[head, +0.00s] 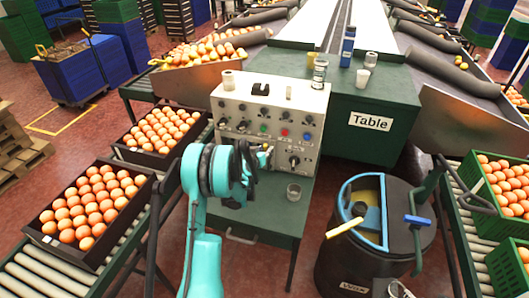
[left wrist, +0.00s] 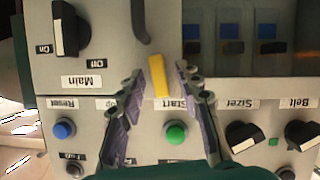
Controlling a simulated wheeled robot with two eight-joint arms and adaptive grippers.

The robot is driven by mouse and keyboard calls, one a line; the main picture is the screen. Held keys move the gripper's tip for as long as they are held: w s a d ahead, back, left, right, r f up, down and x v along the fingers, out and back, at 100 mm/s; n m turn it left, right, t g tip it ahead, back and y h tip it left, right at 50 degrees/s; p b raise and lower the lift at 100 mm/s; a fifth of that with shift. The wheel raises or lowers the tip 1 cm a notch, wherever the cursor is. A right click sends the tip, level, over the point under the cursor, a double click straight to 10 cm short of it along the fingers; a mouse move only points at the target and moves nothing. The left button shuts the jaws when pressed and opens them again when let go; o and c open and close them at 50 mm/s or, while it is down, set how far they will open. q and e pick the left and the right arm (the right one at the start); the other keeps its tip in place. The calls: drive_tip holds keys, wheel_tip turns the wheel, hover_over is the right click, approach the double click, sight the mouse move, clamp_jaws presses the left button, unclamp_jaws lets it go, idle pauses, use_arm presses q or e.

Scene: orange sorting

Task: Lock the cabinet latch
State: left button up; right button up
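The grey control cabinet (head: 270,115) stands on a green table in the head view, with knobs and coloured buttons on its front. In the left wrist view the panel appears upside down. A yellow latch piece (left wrist: 158,76) stands out between the two purple-padded fingers of my left gripper (left wrist: 161,80). The fingers are apart, with a gap visible on each side of the latch. In the head view the arm and gripper hide part of the panel and the latch. I see no right gripper.
A green start button (left wrist: 175,133), a blue button (left wrist: 63,130) and black knobs surround the fingers. A dark barrel (head: 330,255) is at the right, and orange crates (head: 60,255) on rollers at the left.

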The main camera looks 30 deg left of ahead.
use_arm(q)
drive_tip(key=shift+r, duration=0.1)
clamp_jaws()
idle(0.3)
drive_tip(key=shift+s+a+f+n+t+h, duration=0.15)
drive_tip(key=shift+n+t+h, duration=0.65)
drive_tip(key=shift+n, duration=1.25)
drive_tip(key=shift+w+a+f+n+t+h, duration=0.15)
drive_tip(key=shift+n+t+h, duration=0.6)
drive_tip(key=shift+n, duration=1.25)
drive_tip(key=shift+s+a+f+n+t+h, duration=0.15)
drive_tip(key=shift+n+t+h, duration=0.65)
drive_tip(key=shift+n, duration=1.25)
drive_tip(key=shift+d, duration=0.1)
unclamp_jaws()
